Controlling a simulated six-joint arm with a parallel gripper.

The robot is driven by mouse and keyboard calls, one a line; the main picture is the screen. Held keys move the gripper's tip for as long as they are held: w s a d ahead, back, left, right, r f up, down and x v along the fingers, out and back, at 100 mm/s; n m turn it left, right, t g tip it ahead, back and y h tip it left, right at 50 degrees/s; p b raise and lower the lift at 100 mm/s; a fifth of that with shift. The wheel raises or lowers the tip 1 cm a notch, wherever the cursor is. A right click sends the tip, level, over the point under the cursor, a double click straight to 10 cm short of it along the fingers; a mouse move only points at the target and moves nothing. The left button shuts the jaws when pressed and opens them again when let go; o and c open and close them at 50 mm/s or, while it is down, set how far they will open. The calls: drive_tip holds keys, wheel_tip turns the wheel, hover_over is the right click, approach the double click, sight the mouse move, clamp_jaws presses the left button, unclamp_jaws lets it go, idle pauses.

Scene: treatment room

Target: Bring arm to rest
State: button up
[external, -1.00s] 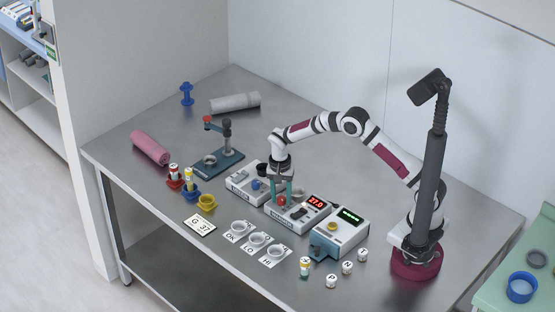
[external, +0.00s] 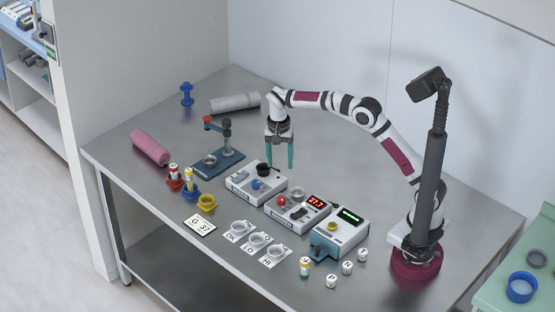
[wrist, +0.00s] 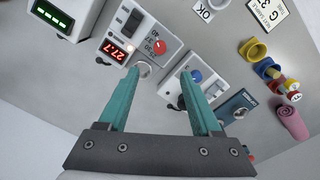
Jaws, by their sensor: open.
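My gripper (external: 279,163) is open and empty, with its teal fingers pointing down. It hangs above the bench over the row of white devices, and its fingers look clear of them. In the wrist view, a gap lies between the two fingers of my gripper (wrist: 160,80). A device with a red display (external: 315,203) and a red knob (external: 282,201) is below and to the right of the fingers. A small metal cup (external: 298,191) sits on it. A device with a blue knob (external: 256,184) is below and to the left.
A device with a green display (external: 350,215) stands nearest my base. White dishes (external: 257,240) on labelled cards and several small vials (external: 305,266) stand in front. A teal stand (external: 218,163), a pink roll (external: 150,148) and a grey roll (external: 235,103) lie farther left. The back right of the bench is clear.

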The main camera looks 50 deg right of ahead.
drive_tip(key=shift+r, duration=0.6)
drive_tip(key=s+d+r+n, duration=0.1)
drive_tip(key=s+d+r, duration=0.1)
drive_tip(key=s, duration=0.3)
drive_tip(key=s+d+r+n+y, duration=0.1)
drive_tip(key=s+d+r, duration=0.1)
drive_tip(key=s, duration=0.3)
drive_tip(key=s+d+r+n, duration=0.1)
drive_tip(key=s+d+r, duration=0.2)
drive_tip(key=s, duration=0.2)
drive_tip(key=s+d+f+n, duration=0.1)
drive_tip(key=s+f, duration=0.2)
drive_tip(key=s, duration=0.7)
drive_tip(key=s+f+n+y, duration=0.1)
drive_tip(key=s+f, duration=0.2)
drive_tip(key=s, duration=0.7)
drive_tip(key=shift+d+n, duration=0.4)
